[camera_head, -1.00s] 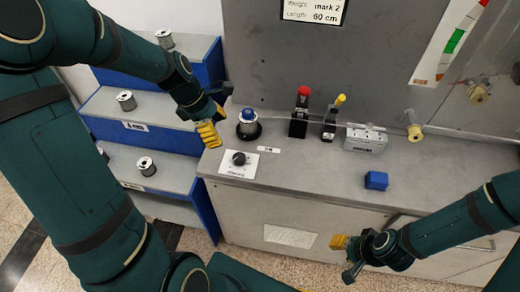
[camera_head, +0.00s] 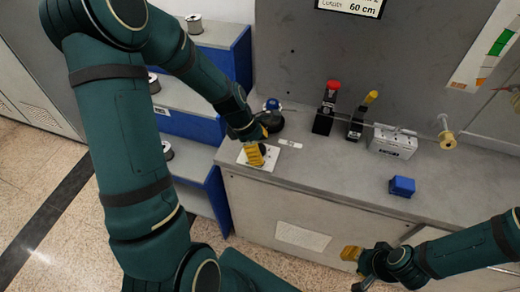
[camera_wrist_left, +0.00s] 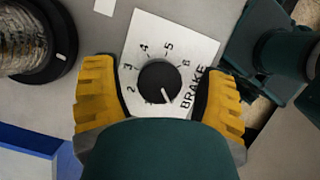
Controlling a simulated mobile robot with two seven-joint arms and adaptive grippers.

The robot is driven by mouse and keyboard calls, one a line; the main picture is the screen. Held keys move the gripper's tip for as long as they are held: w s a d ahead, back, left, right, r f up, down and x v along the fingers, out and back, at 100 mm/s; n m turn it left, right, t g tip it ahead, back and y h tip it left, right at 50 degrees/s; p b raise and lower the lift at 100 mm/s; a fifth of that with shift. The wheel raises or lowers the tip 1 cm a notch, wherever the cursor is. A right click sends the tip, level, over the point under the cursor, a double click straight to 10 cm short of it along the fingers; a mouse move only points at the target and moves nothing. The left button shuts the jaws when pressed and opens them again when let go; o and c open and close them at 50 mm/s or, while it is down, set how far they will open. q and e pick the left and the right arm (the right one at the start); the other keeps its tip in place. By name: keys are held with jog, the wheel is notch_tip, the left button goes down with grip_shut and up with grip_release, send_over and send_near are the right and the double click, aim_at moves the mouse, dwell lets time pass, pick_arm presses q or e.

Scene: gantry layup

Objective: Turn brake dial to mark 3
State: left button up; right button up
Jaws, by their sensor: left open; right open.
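The brake dial (camera_wrist_left: 157,81) is a round black knob on a white plate (camera_wrist_left: 193,38) marked with numbers and BRAKE. In the left wrist view its white pointer line faces lower right, away from the 3, which is at the knob's upper left. My left gripper (camera_wrist_left: 160,101) is open, with one yellow finger on each side of the knob; I see no clear contact. In the head view the left gripper (camera_head: 258,152) is over the plate and mostly hides the knob. My right gripper (camera_head: 357,258) is open and empty, in front of the bench.
A spool on a black base (camera_head: 272,119) stands behind the dial. A red-topped lever (camera_head: 327,108), a yellow-topped lever (camera_head: 361,115), a grey block (camera_head: 393,142) and a blue block (camera_head: 402,186) are to the right on the bench (camera_head: 330,175). Blue-sided shelves with spools are at left.

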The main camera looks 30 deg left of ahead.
pick_arm(q)
jog(key=shift+f, duration=0.1)
jog(key=c, duration=1.2)
